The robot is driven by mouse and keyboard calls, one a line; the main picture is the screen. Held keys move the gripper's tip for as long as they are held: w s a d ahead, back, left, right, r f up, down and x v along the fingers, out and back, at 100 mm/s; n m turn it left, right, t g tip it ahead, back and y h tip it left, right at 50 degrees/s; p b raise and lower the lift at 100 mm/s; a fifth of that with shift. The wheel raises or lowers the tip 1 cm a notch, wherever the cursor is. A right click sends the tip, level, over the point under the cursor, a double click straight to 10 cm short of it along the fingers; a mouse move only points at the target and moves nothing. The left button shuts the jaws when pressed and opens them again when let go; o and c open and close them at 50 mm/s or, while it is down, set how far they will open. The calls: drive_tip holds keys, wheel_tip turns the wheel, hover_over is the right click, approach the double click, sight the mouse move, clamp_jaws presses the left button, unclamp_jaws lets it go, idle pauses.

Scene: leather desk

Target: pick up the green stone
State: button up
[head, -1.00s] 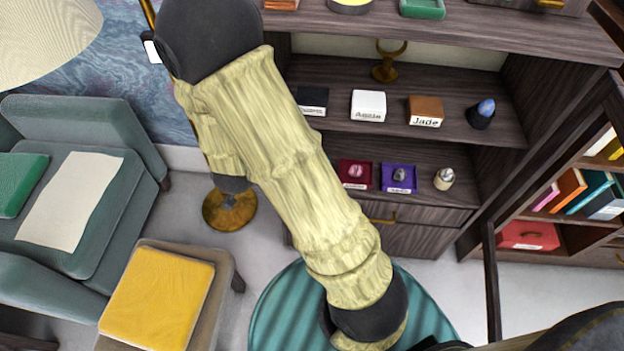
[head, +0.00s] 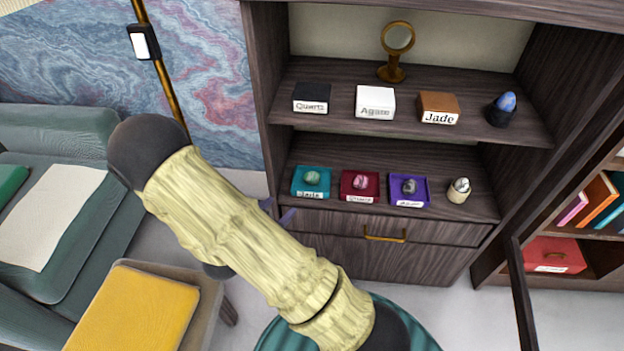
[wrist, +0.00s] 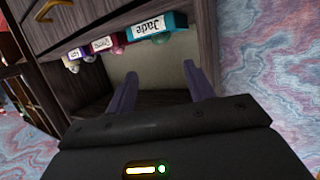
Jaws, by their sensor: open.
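The green stone (head: 312,177) sits on a teal tray (head: 298,191) labelled "Jade", at the left end of the cabinet's lower open shelf. In the wrist view the scene is upside down; the teal tray (wrist: 178,20) is beyond my fingertips, with part of the green stone (wrist: 161,38) showing at it. My gripper (wrist: 162,76) is open, with nothing between its fingers. In the head view my purple fingertips (head: 277,211) show just past my arm, below and left of the teal tray, and the rest of the gripper is hidden.
A red tray (head: 346,192) with a pink stone and a purple tray (head: 424,198) with a grey stone stand to the right. The cabinet's left side wall (head: 256,90) and the shelf above (head: 430,133) bound the space. A drawer handle (head: 385,239) is below.

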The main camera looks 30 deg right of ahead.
drive_tip(key=b, duration=0.4)
approach(308, 181)
drive_tip(key=x, duration=0.5)
drive_tip(key=shift+d+f, duration=0.1)
drive_tip(key=shift+d, duration=0.05)
drive_tip(key=shift+w+d, duration=0.15)
drive_tip(key=b+x, duration=0.2)
drive_tip(key=x, duration=0.2)
drive_tip(key=shift+w+d+f, duration=0.1)
drive_tip(key=shift+w+d, duration=0.25)
drive_tip(key=shift+d, duration=0.1)
drive_tip(key=c, duration=0.8)
